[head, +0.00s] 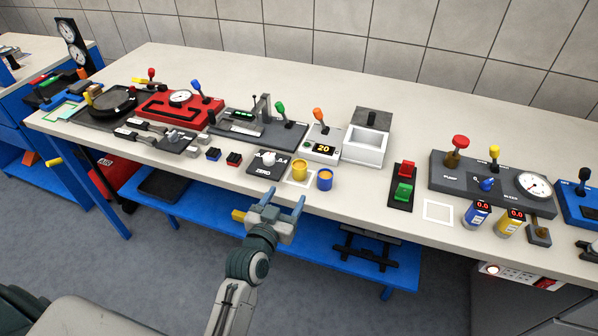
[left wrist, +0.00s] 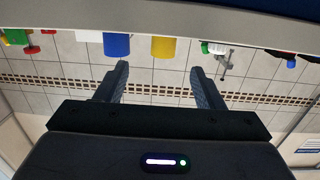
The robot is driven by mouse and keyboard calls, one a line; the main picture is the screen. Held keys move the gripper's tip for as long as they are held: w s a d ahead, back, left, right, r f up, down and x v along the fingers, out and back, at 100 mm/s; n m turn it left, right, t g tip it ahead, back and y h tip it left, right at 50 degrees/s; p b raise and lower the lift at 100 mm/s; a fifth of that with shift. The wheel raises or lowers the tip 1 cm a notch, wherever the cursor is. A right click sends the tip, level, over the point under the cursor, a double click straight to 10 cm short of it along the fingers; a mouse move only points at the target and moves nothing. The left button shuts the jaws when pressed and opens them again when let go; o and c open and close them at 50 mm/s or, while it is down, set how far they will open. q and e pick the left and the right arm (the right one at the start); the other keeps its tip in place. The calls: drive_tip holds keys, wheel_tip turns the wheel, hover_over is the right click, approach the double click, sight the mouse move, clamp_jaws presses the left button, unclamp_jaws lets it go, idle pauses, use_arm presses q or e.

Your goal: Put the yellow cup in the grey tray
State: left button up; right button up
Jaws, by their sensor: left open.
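The yellow cup (head: 300,170) stands upright on the bench, by a white square outline near the front edge. It also shows in the left wrist view (left wrist: 163,47), between the lines of my fingers and beyond their tips. The light grey open tray (head: 365,147) sits behind and right of the cup, with a dark block at its back. My left gripper (head: 285,197) is open and empty, in front of the bench edge and short of the cup. My right gripper is out of view.
A blue cup (head: 324,180) stands close to the right of the yellow cup. A ZERO button plate (head: 268,163) is at its left, and an orange-lever box (head: 322,145) behind. A red and green switch plate (head: 403,187) lies right. The bench edge is just beyond my gripper.

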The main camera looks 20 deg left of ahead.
sight(299, 164)
use_arm(q)
drive_tip(key=shift+t, duration=0.3)
drive_tip(key=w, duration=0.2)
drive_tip(key=w+p, duration=0.1)
drive_tip(key=w, duration=0.1)
drive_tip(key=w+r+p, duration=0.1)
drive_tip(key=w, duration=0.1)
drive_tip(key=shift+w+d, duration=0.1)
drive_tip(key=shift+w, duration=0.1)
drive_tip(key=w+p, duration=0.2)
drive_tip(key=w, duration=0.2)
drive_tip(key=shift+w, duration=0.25)
drive_tip(key=shift+w+f+p, duration=0.2)
drive_tip(key=shift+w+p, duration=0.1)
drive_tip(key=shift+w, duration=0.25)
drive_tip(key=shift+s, duration=0.1)
drive_tip(key=c, duration=1.1)
drive_tip(key=shift+r, duration=0.1)
drive_tip(key=shift+c, duration=0.2)
